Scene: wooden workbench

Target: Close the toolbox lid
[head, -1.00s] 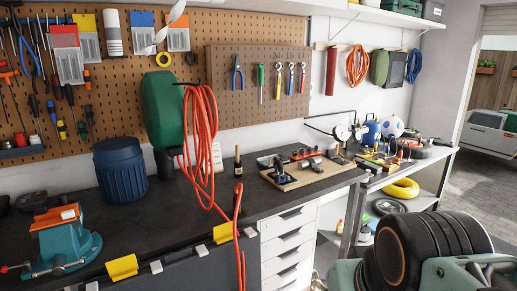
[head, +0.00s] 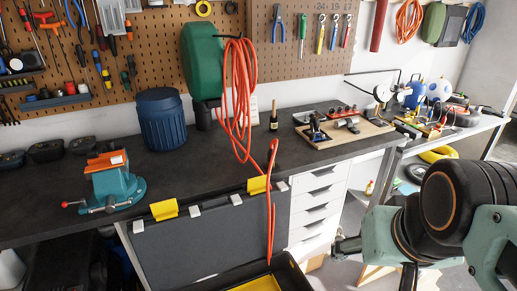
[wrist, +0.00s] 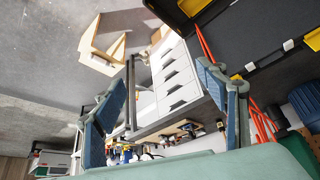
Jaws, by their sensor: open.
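The toolbox is open at the lower middle of the head view. Its dark grey lid (head: 215,240) stands up in front of the bench, with two yellow latches (head: 164,209) along its top edge. The black toolbox body (head: 291,272), yellow inside, is cut off by the bottom edge. In the wrist view, the lid (wrist: 270,55) is at the upper right and the yellow-trimmed body is at the top edge. My gripper (wrist: 160,78) is open and empty, its two blue-grey fingers spread, apart from the lid. In the head view my arm is at the lower right, right of the toolbox.
The dark workbench (head: 90,185) runs behind the lid, with a vise (head: 113,182) and a blue barrel (head: 162,119). An orange hose (head: 270,205) hangs down across the lid. White drawers (head: 318,205) stand right of it. A wooden stand (wrist: 103,45) is on the grey floor.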

